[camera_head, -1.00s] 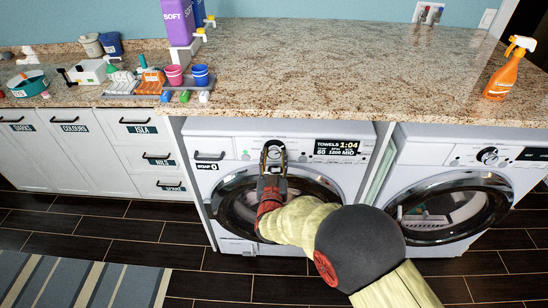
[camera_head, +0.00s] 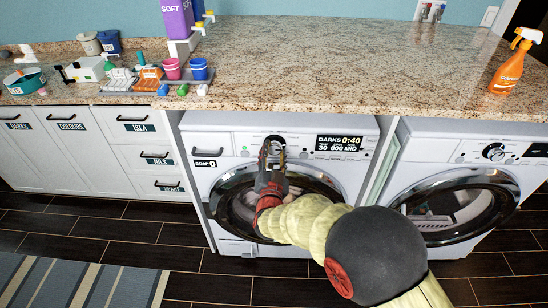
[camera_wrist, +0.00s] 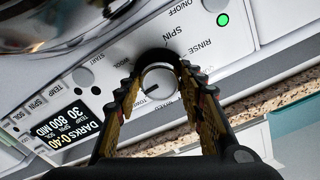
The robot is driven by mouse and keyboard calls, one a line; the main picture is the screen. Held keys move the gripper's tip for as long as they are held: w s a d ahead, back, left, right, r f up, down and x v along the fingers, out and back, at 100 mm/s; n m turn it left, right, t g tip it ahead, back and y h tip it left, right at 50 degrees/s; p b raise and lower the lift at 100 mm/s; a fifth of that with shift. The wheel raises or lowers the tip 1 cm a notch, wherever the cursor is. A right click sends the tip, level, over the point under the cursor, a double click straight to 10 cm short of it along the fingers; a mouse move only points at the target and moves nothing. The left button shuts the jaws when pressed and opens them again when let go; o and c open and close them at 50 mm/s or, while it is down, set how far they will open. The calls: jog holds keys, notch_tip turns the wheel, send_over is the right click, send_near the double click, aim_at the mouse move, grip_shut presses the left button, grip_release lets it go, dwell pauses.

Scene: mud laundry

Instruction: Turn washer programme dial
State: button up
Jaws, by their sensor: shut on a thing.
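The left washer (camera_head: 240,130) is white, with a dark round door, under the counter. Its display (camera_head: 338,143) reads DARKS 0:40, 30, 800 MID. It also shows, upside down, in the wrist view (camera_wrist: 78,122). The programme dial (camera_wrist: 160,80) is a round silver-white knob with a dark pointer mark, ringed by programme names including SPIN and RINSE. My gripper (camera_head: 272,150) is at the dial in the head view and covers most of it. In the wrist view my gripper (camera_wrist: 160,72) has its two padded fingers on either side of the dial, shut on it.
A second washer (camera_head: 470,150) stands to the right. The granite counter (camera_head: 340,60) overhangs both, holding an orange spray bottle (camera_head: 515,60), a purple SOFT dispenser (camera_head: 178,18) and cups. White drawers (camera_head: 155,160) stand left. A striped rug (camera_head: 60,285) lies on the floor.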

jog(key=shift+m+b, duration=0.9)
jog(key=shift+m, duration=0.2)
jog(key=o, duration=1.1)
jog(key=shift+o, duration=0.2)
jog(key=s, duration=1.2)
jog(key=shift+a, duration=0.25)
